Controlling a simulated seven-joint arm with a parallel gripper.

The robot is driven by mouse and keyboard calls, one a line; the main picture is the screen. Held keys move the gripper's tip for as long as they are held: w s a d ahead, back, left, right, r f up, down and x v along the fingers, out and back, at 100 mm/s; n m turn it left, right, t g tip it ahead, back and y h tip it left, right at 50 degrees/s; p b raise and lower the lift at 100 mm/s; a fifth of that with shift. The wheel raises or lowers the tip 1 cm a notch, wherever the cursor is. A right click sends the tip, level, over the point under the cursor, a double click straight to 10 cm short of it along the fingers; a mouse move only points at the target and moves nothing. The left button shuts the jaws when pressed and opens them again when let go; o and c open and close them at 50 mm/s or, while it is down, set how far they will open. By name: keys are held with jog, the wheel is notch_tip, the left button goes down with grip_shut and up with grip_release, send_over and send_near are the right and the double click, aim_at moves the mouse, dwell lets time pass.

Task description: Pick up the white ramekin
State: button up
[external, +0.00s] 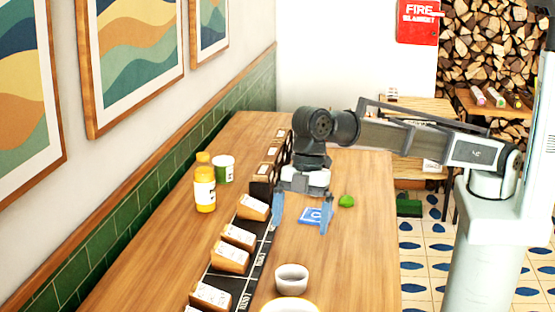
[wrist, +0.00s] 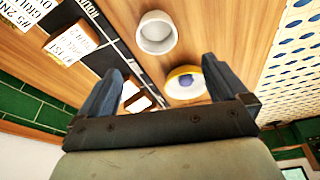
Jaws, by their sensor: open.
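The white ramekin (external: 292,279) stands upright on the wooden table, near the front of the external view. It also shows in the wrist view (wrist: 156,33), at the top centre, and looks empty. My gripper (external: 301,216) points down over the table, farther back than the ramekin and apart from it. Its two blue fingers are spread with nothing between them. In the wrist view my gripper (wrist: 163,66) also shows open, with the ramekin beyond the fingertips.
A yellow-rimmed bowl (external: 290,305) stands close in front of the ramekin. Packaged bags (external: 231,258) line a dark strip on the left. A blue card (external: 315,215) and a green lime (external: 346,201) lie near my gripper. Yellow bottles (external: 204,190) stand at back left. Table right of the ramekin is clear.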

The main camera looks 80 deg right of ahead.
send_over(292, 275)
jog(key=s+a, duration=0.1)
jog(key=a, duration=0.1)
notch_tip(292, 275, down, 8)
jog(key=shift+s+f, duration=0.1)
jog(key=shift+w+x, duration=0.2)
jog(key=shift+x, duration=2.4)
jog(key=shift+d, duration=0.15)
jog(key=shift+c, duration=0.3)
jog(key=c, duration=1)
jog(key=shift+o, duration=0.2)
